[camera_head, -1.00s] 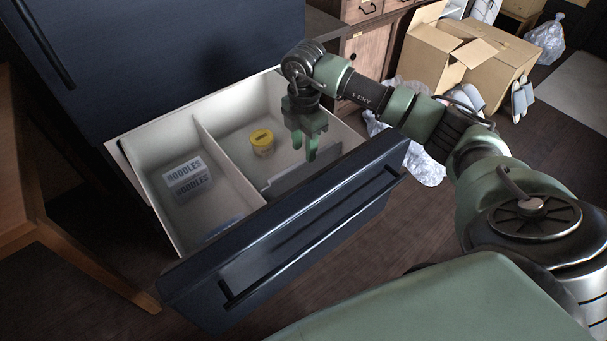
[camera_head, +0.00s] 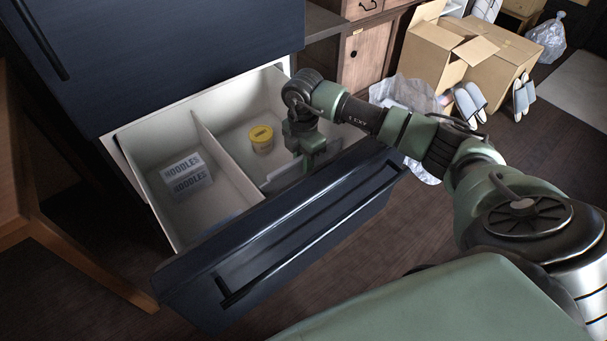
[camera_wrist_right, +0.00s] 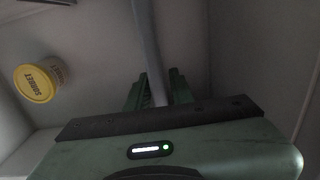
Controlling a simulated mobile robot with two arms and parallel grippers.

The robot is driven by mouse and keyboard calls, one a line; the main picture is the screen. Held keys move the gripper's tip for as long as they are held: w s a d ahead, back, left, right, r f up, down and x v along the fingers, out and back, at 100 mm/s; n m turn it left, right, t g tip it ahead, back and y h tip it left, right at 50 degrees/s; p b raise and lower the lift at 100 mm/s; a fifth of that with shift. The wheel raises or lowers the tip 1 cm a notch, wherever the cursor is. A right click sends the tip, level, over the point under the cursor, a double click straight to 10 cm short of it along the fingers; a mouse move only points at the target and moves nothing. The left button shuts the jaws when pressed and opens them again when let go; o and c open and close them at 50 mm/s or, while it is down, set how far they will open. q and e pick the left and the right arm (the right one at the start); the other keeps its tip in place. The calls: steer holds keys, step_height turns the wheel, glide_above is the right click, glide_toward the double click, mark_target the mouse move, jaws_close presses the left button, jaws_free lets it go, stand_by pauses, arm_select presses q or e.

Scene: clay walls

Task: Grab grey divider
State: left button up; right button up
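The grey divider (camera_head: 282,174) is a thin low panel in the right compartment of the open drawer (camera_head: 262,203). In the right wrist view the divider (camera_wrist_right: 147,45) is a narrow upright strip running down between my fingers. My right gripper (camera_head: 309,166) reaches down into that compartment at the divider's right end. In the wrist view my right gripper (camera_wrist_right: 158,90) is open, one finger on each side of the divider, with a small gap visible on the right. The lower fingertips are hidden in the head view. My left gripper is in neither view.
A yellow-lidded sorbet tub (camera_head: 262,138) stands behind the divider; it also shows in the wrist view (camera_wrist_right: 36,83). Noodles packs (camera_head: 187,176) lie in the left compartment. A white partition (camera_head: 228,160) separates the compartments. Cardboard boxes (camera_head: 480,60) stand at the upper right.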

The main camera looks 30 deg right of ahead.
jaws_close()
